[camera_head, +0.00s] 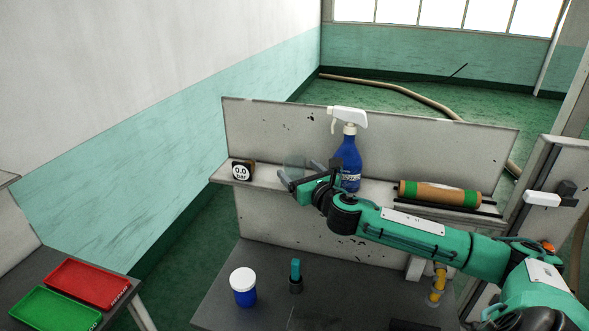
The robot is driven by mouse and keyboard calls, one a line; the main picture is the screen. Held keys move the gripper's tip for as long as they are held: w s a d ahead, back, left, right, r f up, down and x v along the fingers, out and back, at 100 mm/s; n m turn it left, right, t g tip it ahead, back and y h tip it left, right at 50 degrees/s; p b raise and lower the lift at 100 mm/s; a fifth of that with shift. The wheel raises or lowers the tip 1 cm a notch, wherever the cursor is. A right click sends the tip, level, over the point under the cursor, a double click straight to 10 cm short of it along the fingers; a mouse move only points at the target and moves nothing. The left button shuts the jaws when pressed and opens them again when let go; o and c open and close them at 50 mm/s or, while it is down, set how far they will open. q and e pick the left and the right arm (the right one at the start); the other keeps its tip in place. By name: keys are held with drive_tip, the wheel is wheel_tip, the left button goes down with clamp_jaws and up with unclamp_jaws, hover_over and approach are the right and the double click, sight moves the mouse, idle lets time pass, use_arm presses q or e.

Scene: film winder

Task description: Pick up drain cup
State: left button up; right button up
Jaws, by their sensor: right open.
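A faint, see-through cup (292,164), which looks like the drain cup, stands on the shelf (266,179) between the gauge and the spray bottle. My right gripper (297,175) reaches in from the right, low over the shelf, its fingers open at the cup. The fingers partly overlap the cup's lower part in the picture; I cannot tell whether they touch it or are around it. My left gripper is not in view.
A blue spray bottle (348,158) stands close behind my right gripper. A 0.0 bar gauge (242,170) is left of the cup. A brown roll (440,195) lies on the right. A blue jar (243,289) and teal-topped item (295,274) stand on the lower bench.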

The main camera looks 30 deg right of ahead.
sight(300, 171)
drive_tip(key=shift+w+d+p, duration=0.15)
drive_tip(key=shift+w+p, duration=0.2)
drive_tip(key=shift+w, duration=0.6)
drive_tip(key=shift+w+d+p, duration=0.1)
drive_tip(key=shift+w+p, duration=0.25)
drive_tip(key=shift+w, duration=0.6)
drive_tip(key=shift+s, duration=0.1)
drive_tip(key=shift+c, duration=0.2)
drive_tip(key=c, duration=1)
